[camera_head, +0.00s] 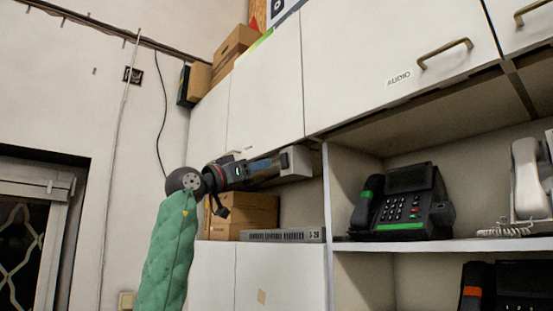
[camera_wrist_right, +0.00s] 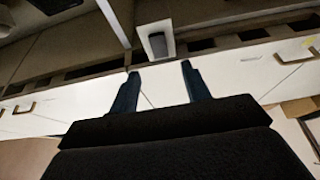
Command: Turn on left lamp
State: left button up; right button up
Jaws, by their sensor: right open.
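A small pale box-shaped fixture (camera_head: 296,162), which looks like the lamp, hangs under the white wall cabinets in the head view. In the right wrist view this lamp (camera_wrist_right: 147,37) is a white housing with a dark grey face, just beyond my fingertips. My right gripper (camera_head: 272,166) reaches toward it from the left. In the wrist view the right gripper (camera_wrist_right: 161,69) is open, its two dark fingers apart with nothing between them. I cannot tell whether a fingertip touches the lamp. No light shows from it. My left gripper is not in view.
White cabinets (camera_head: 265,88) hang directly above my right gripper. Cardboard boxes (camera_head: 255,208) and a flat grey network device (camera_head: 283,236) lie below it. A shelf divider (camera_head: 339,190) stands to the right, with a black phone (camera_head: 403,205) beyond. Open wall is at left.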

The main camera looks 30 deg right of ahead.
aim_at(283, 159)
jog(key=p+x, duration=0.4)
jog(key=x, duration=0.2)
jog(key=shift+r, duration=0.2)
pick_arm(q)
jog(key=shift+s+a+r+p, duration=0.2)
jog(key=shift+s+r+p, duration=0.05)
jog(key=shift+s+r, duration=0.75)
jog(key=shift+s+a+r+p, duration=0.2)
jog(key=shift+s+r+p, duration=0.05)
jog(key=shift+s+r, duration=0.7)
pick_arm(e)
jog(key=shift+x, duration=0.8)
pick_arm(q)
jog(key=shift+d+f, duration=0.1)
pick_arm(e)
jog(key=shift+d+f, duration=0.1)
jog(key=shift+f, duration=0.1)
jog(key=shift+c, duration=0.2)
